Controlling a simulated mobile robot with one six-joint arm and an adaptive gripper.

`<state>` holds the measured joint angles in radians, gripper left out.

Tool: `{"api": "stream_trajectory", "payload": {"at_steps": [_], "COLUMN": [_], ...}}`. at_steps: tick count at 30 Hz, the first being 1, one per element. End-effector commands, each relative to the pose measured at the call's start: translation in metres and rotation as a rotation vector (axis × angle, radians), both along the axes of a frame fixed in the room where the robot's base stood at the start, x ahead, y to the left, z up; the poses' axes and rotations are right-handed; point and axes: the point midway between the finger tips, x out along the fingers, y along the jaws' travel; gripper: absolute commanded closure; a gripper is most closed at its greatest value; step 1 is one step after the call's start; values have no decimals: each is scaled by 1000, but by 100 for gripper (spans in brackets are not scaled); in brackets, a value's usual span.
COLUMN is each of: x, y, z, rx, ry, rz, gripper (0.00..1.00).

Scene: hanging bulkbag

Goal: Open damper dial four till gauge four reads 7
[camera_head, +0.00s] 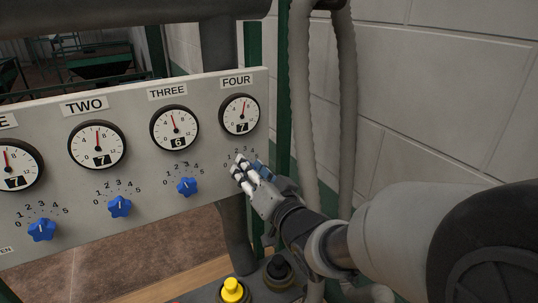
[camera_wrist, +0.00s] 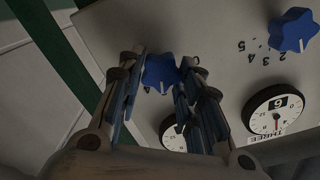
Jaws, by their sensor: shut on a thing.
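Gauge four (camera_head: 240,114) is a round white dial face under the FOUR label (camera_head: 237,81) at the right end of the grey panel. Its number window reads 7, and its red needle points up, slightly right. My gripper (camera_head: 246,170) is at the panel below this gauge and covers most of damper dial four in the head view. In the wrist view, damper dial four (camera_wrist: 160,72) is a blue star-shaped knob between my two fingers, which are shut on it. A white pointer mark shows on the knob. Gauge four is partly hidden behind a finger there.
Gauge three (camera_head: 174,128) reads 6, with its blue dial (camera_head: 187,187) below and left of my gripper. Gauge two (camera_head: 97,144) reads 7. A yellow button (camera_head: 232,291) and a black knob (camera_head: 278,268) stand below. Grey hoses (camera_head: 301,90) hang at the right.

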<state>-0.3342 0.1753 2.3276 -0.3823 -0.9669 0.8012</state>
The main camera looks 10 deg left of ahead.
Motion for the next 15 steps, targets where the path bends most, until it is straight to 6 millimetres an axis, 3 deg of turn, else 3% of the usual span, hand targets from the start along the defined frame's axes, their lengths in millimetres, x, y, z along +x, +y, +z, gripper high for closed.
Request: {"api": "stream_trajectory", "payload": {"at_steps": [2, 3, 12, 15], "x": [0, 0, 0, 0], "y": [0, 0, 0, 0], "z": [1, 1, 0, 0], "rx": [1, 1, 0, 0], "ry": [-2, -2, -2, -1], "rz": [0, 0, 0, -1], "gripper": [91, 66, 47, 47]}}
